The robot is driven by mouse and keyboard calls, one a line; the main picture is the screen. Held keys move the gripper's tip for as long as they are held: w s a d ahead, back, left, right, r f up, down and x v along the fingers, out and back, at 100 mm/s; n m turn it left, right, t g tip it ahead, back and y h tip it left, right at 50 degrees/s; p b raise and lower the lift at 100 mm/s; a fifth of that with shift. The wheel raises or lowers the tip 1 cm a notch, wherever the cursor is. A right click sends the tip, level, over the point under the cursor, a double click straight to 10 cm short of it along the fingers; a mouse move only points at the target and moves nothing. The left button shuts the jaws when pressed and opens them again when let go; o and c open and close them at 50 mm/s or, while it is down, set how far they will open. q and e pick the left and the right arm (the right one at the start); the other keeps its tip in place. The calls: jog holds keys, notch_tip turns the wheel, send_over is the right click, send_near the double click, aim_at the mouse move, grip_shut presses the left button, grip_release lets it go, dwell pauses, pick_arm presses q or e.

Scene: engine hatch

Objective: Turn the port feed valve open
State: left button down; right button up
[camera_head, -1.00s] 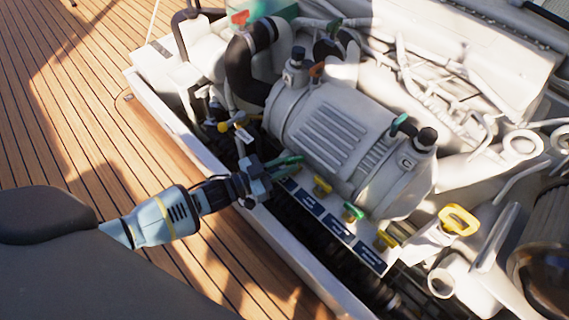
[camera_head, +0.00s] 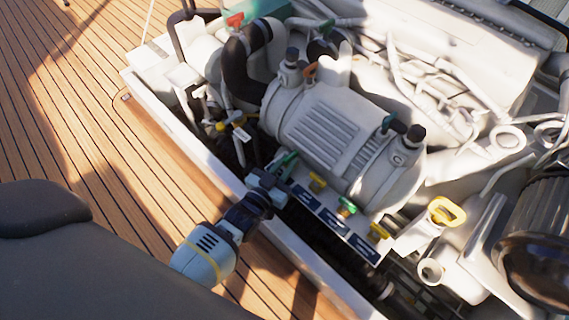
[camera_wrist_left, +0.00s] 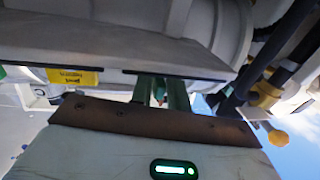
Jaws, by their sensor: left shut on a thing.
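My left gripper (camera_head: 284,163) reaches in from the lower left to the left end of a row of small valves on the engine's near side. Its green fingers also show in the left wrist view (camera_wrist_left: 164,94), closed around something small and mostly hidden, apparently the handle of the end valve. I take this to be the port feed valve, but the labels are too small to read. Beside it in the row are a yellow handle (camera_head: 317,181), a green handle (camera_head: 347,207) and another yellow handle (camera_head: 379,232). My right gripper is not in view.
The ribbed white cylinder (camera_head: 325,140) stands just behind the valves. Dark label plates (camera_head: 333,223) run along the row's front. The white hatch edge (camera_head: 300,260) lies below my left arm. A yellow ring handle (camera_head: 446,212) is to the right. The wooden deck (camera_head: 80,110) is clear.

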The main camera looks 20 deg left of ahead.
pick_arm(q)
jog(key=shift+w+d+r, duration=0.15)
jog(key=shift+d+r, duration=0.05)
jog(key=shift+r, duration=0.05)
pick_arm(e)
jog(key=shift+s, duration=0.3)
pick_arm(q)
jog(key=c, duration=1.4)
grip_release()
jog(key=o, duration=0.4)
jog(key=shift+f, duration=0.15)
jog(key=shift+o, duration=0.2)
jog(key=shift+a, duration=0.1)
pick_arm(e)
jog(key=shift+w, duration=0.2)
pick_arm(q)
jog(key=shift+s, duration=0.2)
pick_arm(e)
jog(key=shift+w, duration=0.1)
